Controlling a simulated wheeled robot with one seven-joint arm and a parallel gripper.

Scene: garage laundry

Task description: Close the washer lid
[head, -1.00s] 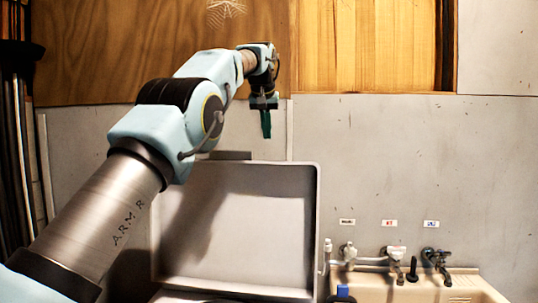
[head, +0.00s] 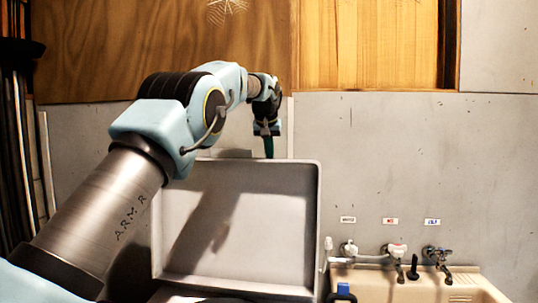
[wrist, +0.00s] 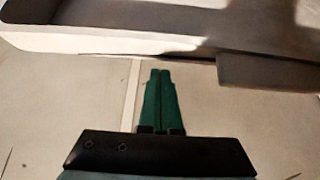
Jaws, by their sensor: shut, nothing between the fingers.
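The washer lid (head: 250,230) stands open and upright in front of the wall, its pale inner side facing me in the head view. My gripper (head: 269,155) is above and behind the lid's top edge, pointing down, with its fingertips partly hidden by that edge. In the wrist view, the gripper's green fingers (wrist: 160,76) are together with nothing between them. The lid's top edge (wrist: 110,42) runs across the upper part of that view, and the fingertips appear close to it; I cannot tell whether they touch it.
A sink (head: 415,285) with several taps (head: 396,251) stands right of the washer. The wall (head: 430,160) is close behind the lid. Dark upright poles (head: 15,150) stand at the far left.

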